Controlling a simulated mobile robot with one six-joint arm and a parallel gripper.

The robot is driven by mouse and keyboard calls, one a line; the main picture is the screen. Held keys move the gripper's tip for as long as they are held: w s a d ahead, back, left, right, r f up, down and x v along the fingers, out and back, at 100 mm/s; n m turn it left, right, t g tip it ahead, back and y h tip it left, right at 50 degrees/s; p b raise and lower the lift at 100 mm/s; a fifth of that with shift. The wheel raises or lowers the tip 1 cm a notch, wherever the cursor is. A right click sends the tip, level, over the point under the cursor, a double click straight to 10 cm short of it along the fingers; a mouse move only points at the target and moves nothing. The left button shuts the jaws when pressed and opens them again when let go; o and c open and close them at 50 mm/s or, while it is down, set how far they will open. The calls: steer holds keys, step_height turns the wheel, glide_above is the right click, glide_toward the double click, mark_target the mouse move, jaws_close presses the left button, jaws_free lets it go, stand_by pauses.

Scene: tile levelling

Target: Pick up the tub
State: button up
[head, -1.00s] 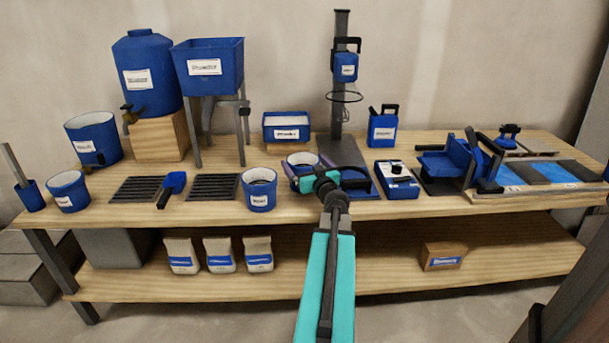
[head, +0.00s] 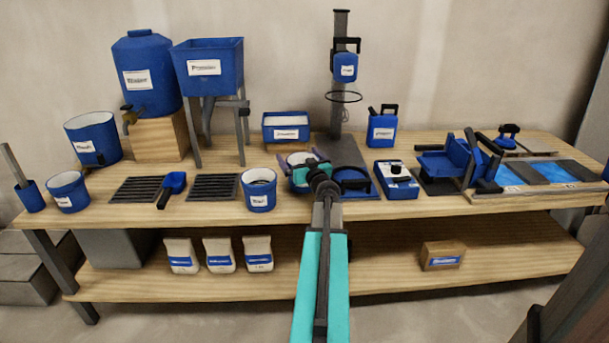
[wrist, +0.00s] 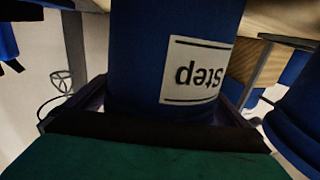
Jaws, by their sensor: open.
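In the wrist view the tub (wrist: 140,60) fills the middle, with a white label (wrist: 197,70) reading "step", upside down. My gripper (wrist: 165,110) is open, with a dark finger on each side of the tub. I cannot tell whether either finger touches it.
A labelled blue cup (head: 259,192) stands close on the left. A blue ring-shaped holder (head: 354,182) and a blue box with a knob (head: 396,182) are close on the right. A stand (head: 341,110) with a blue container rises behind. Grates (head: 213,187) lie further left.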

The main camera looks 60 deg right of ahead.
stand_by(0.4)
steer(key=shift+r, duration=0.1)
steer(key=c, duration=2.1)
